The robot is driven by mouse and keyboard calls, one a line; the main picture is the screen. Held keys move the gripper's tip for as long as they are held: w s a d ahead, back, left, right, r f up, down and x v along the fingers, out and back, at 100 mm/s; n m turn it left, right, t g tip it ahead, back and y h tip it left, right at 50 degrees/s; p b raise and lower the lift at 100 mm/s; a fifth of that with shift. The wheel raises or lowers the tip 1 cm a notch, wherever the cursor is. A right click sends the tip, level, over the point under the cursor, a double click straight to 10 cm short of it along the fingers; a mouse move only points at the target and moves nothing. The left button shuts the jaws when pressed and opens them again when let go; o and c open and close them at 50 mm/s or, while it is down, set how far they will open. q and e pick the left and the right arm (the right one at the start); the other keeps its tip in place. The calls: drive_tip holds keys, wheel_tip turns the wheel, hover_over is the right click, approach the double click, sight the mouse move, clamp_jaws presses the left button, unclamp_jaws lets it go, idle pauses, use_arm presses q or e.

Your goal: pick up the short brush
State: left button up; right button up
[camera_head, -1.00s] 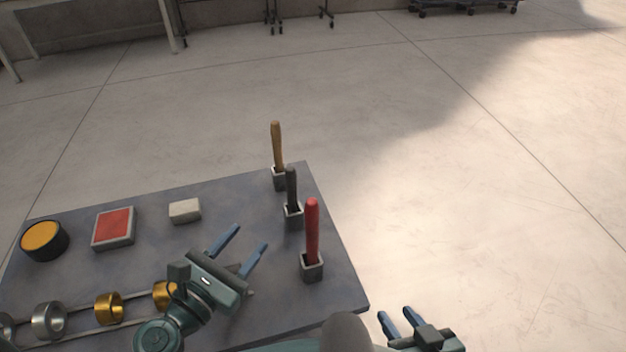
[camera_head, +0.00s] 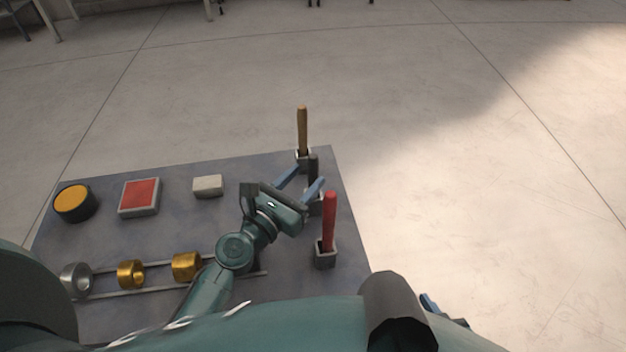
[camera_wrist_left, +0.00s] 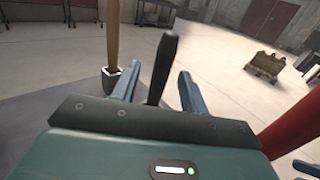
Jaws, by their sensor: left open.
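Three upright handles stand in small square holders: a tan one (camera_head: 302,130), a black one (camera_head: 313,165) and a red one (camera_head: 329,220). The black handle looks the shortest, so I take it as the short brush; any bristles are hidden. My left gripper (camera_head: 308,176) is open at the black handle. In the left wrist view the black handle (camera_wrist_left: 163,65) shows between the two blue fingers, with gaps on both sides. My right gripper (camera_head: 441,308) is mostly hidden behind my own arm at the bottom right.
The grey table (camera_head: 115,215) carries a yellow round button (camera_head: 74,202), a red square pad (camera_head: 139,196), a pale block (camera_head: 208,186) and metal rings (camera_head: 131,274) on rails. The tan and red handles stand close on either side. Open floor lies beyond.

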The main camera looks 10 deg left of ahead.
sight(310, 175)
use_arm(q)
drive_tip(key=x, duration=0.3)
drive_tip(key=shift+w+d, duration=0.15)
drive_tip(key=shift+d, duration=0.05)
use_arm(e)
drive_tip(key=shift+w+d+r, duration=0.1)
use_arm(q)
clamp_jaws()
use_arm(e)
drive_tip(key=shift+r, duration=0.15)
